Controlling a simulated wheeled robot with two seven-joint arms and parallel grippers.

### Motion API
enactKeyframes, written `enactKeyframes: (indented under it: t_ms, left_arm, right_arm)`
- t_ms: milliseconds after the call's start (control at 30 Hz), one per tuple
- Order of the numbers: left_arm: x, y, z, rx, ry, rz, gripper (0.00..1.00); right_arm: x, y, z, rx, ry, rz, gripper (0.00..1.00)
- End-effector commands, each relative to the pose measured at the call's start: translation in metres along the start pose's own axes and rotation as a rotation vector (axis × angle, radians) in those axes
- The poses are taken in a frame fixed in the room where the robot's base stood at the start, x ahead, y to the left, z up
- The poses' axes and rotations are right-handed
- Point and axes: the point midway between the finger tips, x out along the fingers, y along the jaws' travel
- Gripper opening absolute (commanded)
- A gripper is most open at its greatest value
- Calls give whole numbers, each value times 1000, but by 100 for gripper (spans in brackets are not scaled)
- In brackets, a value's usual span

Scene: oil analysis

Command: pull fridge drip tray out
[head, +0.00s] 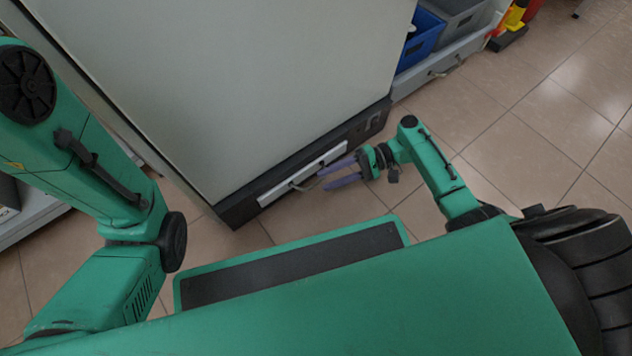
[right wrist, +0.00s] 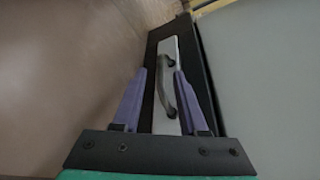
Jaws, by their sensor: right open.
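The fridge drip tray (head: 275,194) shows as a white front panel with a dark handle (head: 306,183), low in the black base of the fridge. The tray front looks flush with the base. My right gripper (head: 338,172) is open, with its purple fingers close to the handle. In the right wrist view the tray front (right wrist: 170,62) and the curved handle (right wrist: 165,95) show between the open fingers (right wrist: 158,100). I cannot tell whether the fingers touch the handle. My left arm is at the left of the head view, and its gripper is out of view.
The large grey fridge (head: 240,80) stands above the black base. A blue bin (head: 424,38) and a grey bin (head: 462,18) stand on a low shelf to its right. Tiled floor (head: 510,110) is clear at the right. My own base fills the bottom.

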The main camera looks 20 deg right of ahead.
Motion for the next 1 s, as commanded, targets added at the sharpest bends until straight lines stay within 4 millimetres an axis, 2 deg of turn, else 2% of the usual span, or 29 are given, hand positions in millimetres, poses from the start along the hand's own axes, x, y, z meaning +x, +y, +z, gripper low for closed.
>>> enactKeyframes:
  t_ms: [33,100,200,467,500,567,600,1000]
  left_arm:
    - [-5,2,-4,2,5,2,50]
    - [-8,3,-7,5,12,5,50]
    - [-8,4,-10,7,20,8,50]
    - [-7,4,-10,8,22,9,50]
    - [-7,4,-10,8,22,9,50]
    - [-7,4,-10,9,22,9,50]
    - [-7,4,-10,9,22,9,50]
    - [-7,3,-10,9,21,9,50]
  right_arm:
    - [13,3,-1,-3,-3,-1,42]
    - [26,4,-2,-1,-2,0,42]
    - [37,2,-1,0,0,1,42]
    - [40,0,0,0,1,0,42]
    - [40,0,0,0,1,0,38]
    - [40,0,0,0,1,0,15]
    - [40,0,0,0,1,0,0]
    - [40,2,0,1,1,4,0]
